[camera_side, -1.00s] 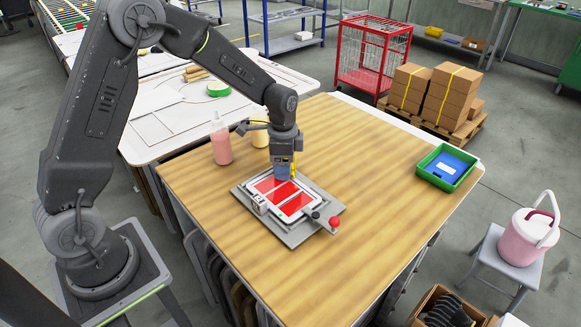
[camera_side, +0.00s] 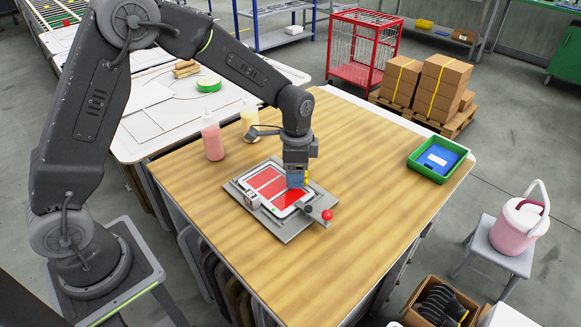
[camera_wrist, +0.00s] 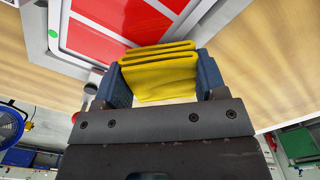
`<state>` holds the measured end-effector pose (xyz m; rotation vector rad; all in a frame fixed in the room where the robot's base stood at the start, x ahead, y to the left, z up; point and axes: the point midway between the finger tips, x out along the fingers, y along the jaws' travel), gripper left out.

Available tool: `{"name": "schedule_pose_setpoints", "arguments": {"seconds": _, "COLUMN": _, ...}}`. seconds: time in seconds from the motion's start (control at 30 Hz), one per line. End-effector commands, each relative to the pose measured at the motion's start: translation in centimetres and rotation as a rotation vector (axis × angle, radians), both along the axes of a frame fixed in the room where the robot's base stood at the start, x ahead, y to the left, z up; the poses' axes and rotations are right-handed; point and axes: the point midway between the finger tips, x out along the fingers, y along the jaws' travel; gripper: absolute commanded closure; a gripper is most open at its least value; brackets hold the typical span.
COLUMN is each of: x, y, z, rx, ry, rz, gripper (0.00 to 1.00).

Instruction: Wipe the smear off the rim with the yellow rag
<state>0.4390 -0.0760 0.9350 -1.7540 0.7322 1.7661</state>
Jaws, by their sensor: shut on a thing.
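The yellow rag (camera_wrist: 160,75) is folded in layers between the blue fingers of my gripper (camera_wrist: 162,80) in the wrist view. In the side view my gripper (camera_side: 296,183) points down at the right part of a white-rimmed frame with red panels (camera_side: 268,180). The white rim (camera_wrist: 76,62) runs past the rag in the wrist view. I cannot tell whether the rag touches it. The rag is mostly hidden in the side view. I cannot make out a smear; the gripper and rag cover part of the rim.
The frame lies on a grey plate (camera_side: 240,196) on the wooden table (camera_side: 350,190). A red knob (camera_side: 327,214) sticks out at its right. A pink bottle (camera_side: 213,142) and a cream bottle (camera_side: 249,118) stand behind. A green bin (camera_side: 440,160) is at the right. The table front is clear.

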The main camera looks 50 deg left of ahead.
Motion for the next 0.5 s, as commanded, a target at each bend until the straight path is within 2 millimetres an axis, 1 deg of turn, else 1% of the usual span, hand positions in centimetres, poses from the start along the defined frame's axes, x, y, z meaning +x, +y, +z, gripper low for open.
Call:
{"name": "schedule_pose_setpoints", "arguments": {"seconds": 0.03, "x": 0.2, "y": 0.0, "z": 1.4, "rx": -0.001, "ry": -0.011, "rz": 0.001, "gripper": 0.54}}
{"name": "schedule_pose_setpoints", "arguments": {"seconds": 0.5, "x": 0.2, "y": 0.1, "z": 5.5, "rx": -0.001, "ry": -0.009, "rz": 0.001, "gripper": 0.54}}
